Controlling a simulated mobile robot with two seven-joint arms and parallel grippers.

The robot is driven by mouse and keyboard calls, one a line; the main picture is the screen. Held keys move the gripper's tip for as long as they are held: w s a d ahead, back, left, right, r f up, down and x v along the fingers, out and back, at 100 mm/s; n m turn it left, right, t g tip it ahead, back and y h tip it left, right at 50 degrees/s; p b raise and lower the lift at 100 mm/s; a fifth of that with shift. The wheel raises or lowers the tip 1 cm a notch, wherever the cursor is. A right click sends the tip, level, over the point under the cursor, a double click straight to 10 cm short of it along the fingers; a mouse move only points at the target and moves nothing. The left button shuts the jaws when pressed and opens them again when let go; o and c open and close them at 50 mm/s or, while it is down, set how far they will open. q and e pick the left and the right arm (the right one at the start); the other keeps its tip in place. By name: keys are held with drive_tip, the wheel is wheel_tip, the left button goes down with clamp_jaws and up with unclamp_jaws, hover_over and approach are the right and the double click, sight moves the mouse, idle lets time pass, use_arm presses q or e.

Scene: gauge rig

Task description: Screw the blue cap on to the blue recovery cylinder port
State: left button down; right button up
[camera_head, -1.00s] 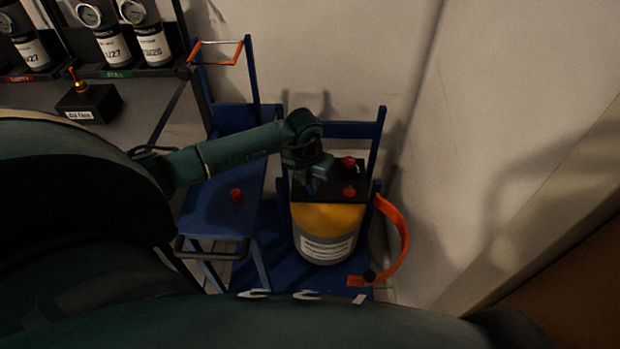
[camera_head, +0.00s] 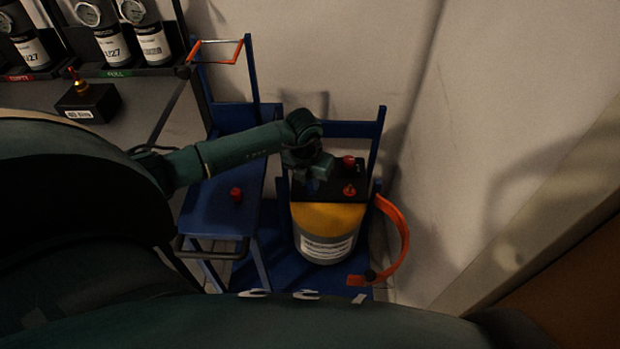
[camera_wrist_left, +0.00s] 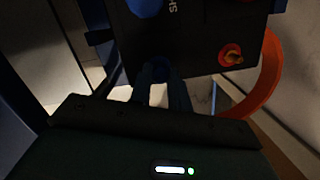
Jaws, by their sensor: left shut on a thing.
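The recovery cylinder (camera_head: 328,244) is grey with a yellow top and stands on a blue base; a black block (camera_head: 334,192) sits above it. My left gripper (camera_head: 313,184) is at the left part of this block. In the left wrist view, my left gripper (camera_wrist_left: 163,98) is shut on the dark blue cap (camera_wrist_left: 155,73) at the block's edge. The blue port is hidden behind the cap and fingers; I cannot tell whether the cap touches it. A blue round knob (camera_wrist_left: 145,6) shows further up the block. My right gripper is out of view.
A red port (camera_head: 349,190) and a red knob (camera_head: 348,162) are on the block's right side. A loose red cap (camera_head: 236,195) lies on the blue shelf (camera_head: 218,212). An orange curved strap (camera_head: 402,228) stands right of the cylinder. Gauged bottles (camera_head: 108,45) stand at the back left.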

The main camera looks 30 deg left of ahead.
use_arm(q)
drive_tip(key=shift+a+f+m+b, duration=0.15)
drive_tip(key=shift+m+b, duration=0.4)
drive_tip(key=shift+m, duration=0.65)
drive_tip(key=shift+d+m+h+b, duration=0.2)
drive_tip(key=shift+m+h+b, duration=0.2)
drive_tip(key=shift+m, duration=1.1)
drive_tip(key=shift+m+b, duration=0.55)
drive_tip(key=shift+m, duration=0.55)
drive_tip(key=shift+d+m+h+b, duration=0.1)
drive_tip(key=shift+m+h+b, duration=0.25)
drive_tip(key=shift+m, duration=0.55)
drive_tip(key=shift+d+r+m, duration=0.1)
drive_tip(key=shift+r+m, duration=0.1)
drive_tip(key=shift+m, duration=0.4)
